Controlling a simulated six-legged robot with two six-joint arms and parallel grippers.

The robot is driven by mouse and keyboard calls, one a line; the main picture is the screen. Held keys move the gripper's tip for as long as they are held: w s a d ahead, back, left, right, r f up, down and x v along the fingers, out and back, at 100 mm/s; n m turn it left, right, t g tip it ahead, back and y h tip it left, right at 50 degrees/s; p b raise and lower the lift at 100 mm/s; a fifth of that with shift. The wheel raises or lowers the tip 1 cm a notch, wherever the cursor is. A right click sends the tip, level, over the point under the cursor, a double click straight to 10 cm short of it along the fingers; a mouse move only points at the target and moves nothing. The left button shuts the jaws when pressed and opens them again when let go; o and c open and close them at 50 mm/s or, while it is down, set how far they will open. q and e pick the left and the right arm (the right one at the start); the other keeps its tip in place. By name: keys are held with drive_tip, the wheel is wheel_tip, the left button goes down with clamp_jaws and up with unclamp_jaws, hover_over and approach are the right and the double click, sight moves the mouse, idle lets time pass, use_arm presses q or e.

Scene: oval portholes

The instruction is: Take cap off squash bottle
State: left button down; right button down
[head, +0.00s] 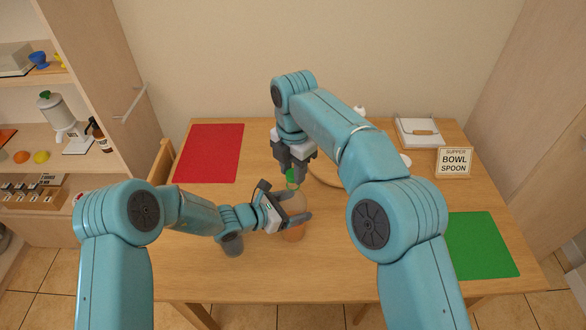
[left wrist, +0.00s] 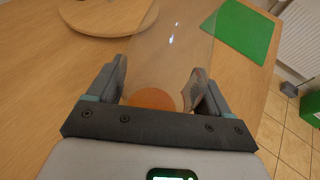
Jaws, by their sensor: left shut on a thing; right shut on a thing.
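The squash bottle (head: 291,203) is clear with orange squash in its lower part and stands upright near the middle of the table. My left gripper (head: 287,208) is shut on the bottle's body from the left. In the left wrist view the clear bottle (left wrist: 172,45) sits between the two fingers of my left gripper (left wrist: 162,88), with orange at its base. The green cap (head: 291,179) is at the top of the bottle. My right gripper (head: 293,172) points down and is shut on the cap. I cannot tell whether the cap is still seated on the neck.
A red mat (head: 209,153) lies at the back left, a green mat (head: 482,246) at the right. A sign (head: 454,162) and a white box (head: 417,131) stand at the back right. A round wooden board (left wrist: 108,14) is partly hidden.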

use_arm(q)
drive_tip(key=shift+s+f, duration=0.1)
drive_tip(key=shift+f, duration=0.15)
use_arm(e)
drive_tip(key=shift+r, duration=1.95)
use_arm(q)
drive_tip(key=shift+c, duration=0.4)
unclamp_jaws()
drive_tip(key=shift+o, duration=0.4)
drive_tip(key=shift+w+r, duration=0.1)
drive_tip(key=shift+w, duration=0.1)
use_arm(e)
drive_tip(key=shift+w+f, duration=0.1)
